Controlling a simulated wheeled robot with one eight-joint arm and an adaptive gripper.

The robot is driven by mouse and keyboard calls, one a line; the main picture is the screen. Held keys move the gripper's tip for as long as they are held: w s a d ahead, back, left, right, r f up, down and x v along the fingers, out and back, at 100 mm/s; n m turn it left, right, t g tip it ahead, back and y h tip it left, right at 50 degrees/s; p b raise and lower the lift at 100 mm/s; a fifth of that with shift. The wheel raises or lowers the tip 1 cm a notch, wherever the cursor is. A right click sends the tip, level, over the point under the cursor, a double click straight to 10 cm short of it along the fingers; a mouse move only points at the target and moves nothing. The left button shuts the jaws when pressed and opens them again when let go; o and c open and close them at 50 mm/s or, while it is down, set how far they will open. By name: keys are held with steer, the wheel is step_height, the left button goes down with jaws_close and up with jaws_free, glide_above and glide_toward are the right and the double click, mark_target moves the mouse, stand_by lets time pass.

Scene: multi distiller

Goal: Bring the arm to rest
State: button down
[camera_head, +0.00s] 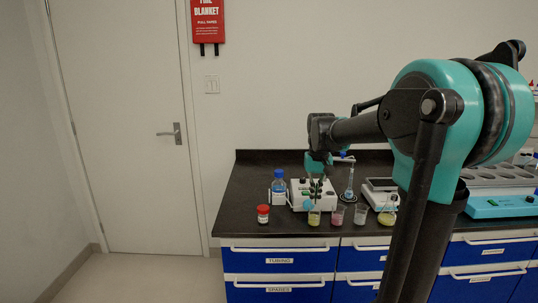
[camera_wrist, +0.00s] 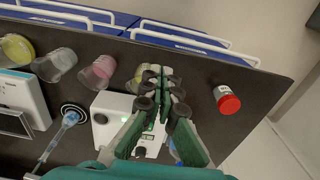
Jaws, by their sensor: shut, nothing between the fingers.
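My gripper (camera_head: 317,193) hangs fingers down above the dark counter in the head view, in front of the white device with knobs. In the wrist view my gripper (camera_wrist: 162,78) is shut and holds nothing. Its fingers partly cover the white device (camera_wrist: 112,108) and a beaker with yellow liquid. My arm (camera_head: 365,128) stretches from the right of the head view towards the left, over the counter. The height of the fingertips over the beakers is hard to tell.
A stirring apparatus (camera_head: 348,182) and a balance (camera_head: 378,195) are close by. A teal multi-place unit (camera_head: 500,207) stands at right.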

steer(key=s+d+f+t, duration=0.1)
steer(key=s+f+t, duration=0.1)
steer(key=s+f, duration=0.7)
steer(key=s+d+f+t, duration=0.1)
steer(key=s+d+f, duration=0.1)
steer(key=s+f, duration=0.7)
steer(key=shift+s+d+t, duration=0.25)
steer(key=shift+s+t, duration=0.15)
steer(key=shift+s, duration=0.85)
stand_by(1.0)
